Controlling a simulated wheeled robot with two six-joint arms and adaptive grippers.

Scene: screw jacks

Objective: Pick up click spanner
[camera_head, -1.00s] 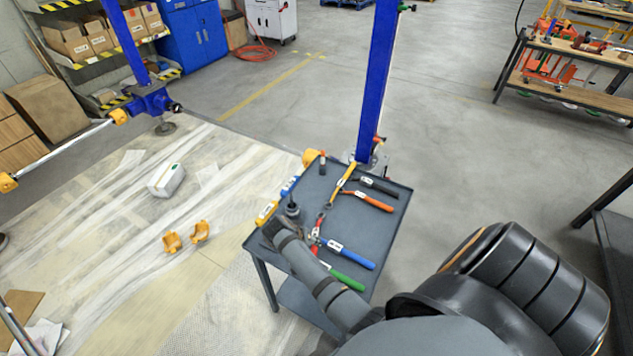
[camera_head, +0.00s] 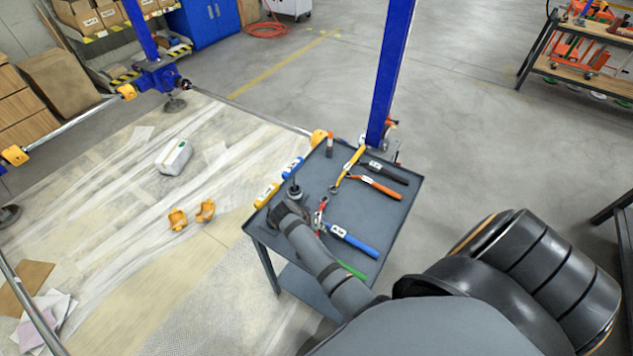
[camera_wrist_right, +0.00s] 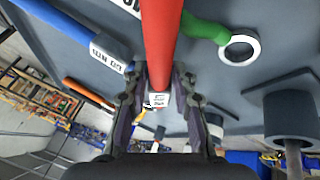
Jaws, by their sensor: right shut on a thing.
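A tool with a red handle (camera_wrist_right: 160,45) and a small white label is in the right wrist view; the label's text is too small to read. My right gripper (camera_wrist_right: 158,85) is shut on it, one finger on each side of the handle. In the head view my right gripper (camera_head: 290,212) is low over the left part of the grey cart (camera_head: 395,222), and a bit of the red tool (camera_head: 321,208) shows beside it. I cannot tell whether the tool still touches the cart top. My left gripper is not in view.
On the cart lie blue-handled (camera_head: 353,240), green-handled (camera_head: 352,269), orange-handled (camera_head: 378,188), yellow-handled (camera_head: 349,166) and black-handled (camera_head: 386,173) tools. A dark round piece (camera_head: 294,191) stands close to my gripper. A blue post (camera_head: 392,75) rises behind the cart.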

